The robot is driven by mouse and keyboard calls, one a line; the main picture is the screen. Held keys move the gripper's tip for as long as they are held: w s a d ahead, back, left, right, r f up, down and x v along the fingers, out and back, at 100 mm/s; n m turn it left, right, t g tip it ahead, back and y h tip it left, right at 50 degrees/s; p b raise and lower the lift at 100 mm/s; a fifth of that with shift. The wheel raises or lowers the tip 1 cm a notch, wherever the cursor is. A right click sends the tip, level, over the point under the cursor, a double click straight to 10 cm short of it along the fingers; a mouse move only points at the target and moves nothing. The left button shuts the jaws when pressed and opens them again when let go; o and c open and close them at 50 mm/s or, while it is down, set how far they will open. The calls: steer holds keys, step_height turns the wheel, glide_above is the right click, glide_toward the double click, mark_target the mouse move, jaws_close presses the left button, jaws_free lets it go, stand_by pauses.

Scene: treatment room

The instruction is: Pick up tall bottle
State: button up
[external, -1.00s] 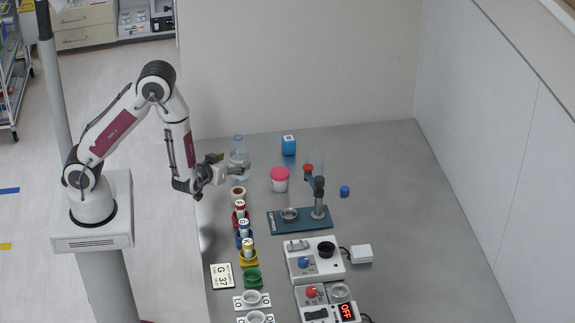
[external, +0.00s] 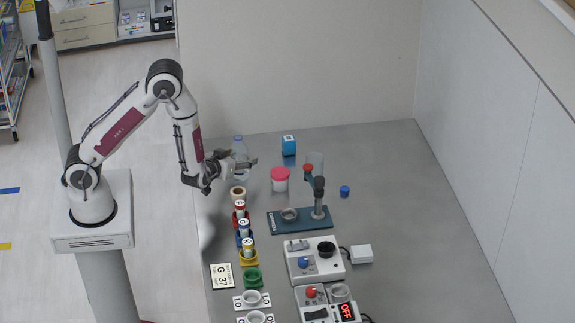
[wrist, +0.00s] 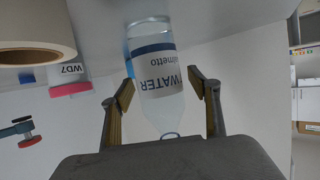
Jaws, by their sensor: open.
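The tall bottle is a clear water bottle (external: 239,147) standing on the grey table's far left part. In the wrist view the bottle (wrist: 155,75) has a white and dark-blue label reading WATER. It appears upside down there. My gripper (external: 245,161) is level with the bottle's middle and partly covers it in the external view. In the wrist view my gripper (wrist: 161,80) is open, with one finger on each side of the bottle. Whether either finger touches it cannot be told.
A pink-lidded jar (external: 280,180) and a blue box (external: 288,145) stand to the right. A tan roll (external: 238,193) and several coloured holders stand in front. A stand on a dark-blue base (external: 285,226) and grey devices (external: 318,267) lie nearer. The table's right side is clear.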

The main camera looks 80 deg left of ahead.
mark_target(239, 133)
stand_by(0.3)
steer(key=c, duration=1.4)
steer(key=shift+r, duration=0.4)
steer(key=shift+r, duration=4.5)
steer(key=shift+r, duration=0.1)
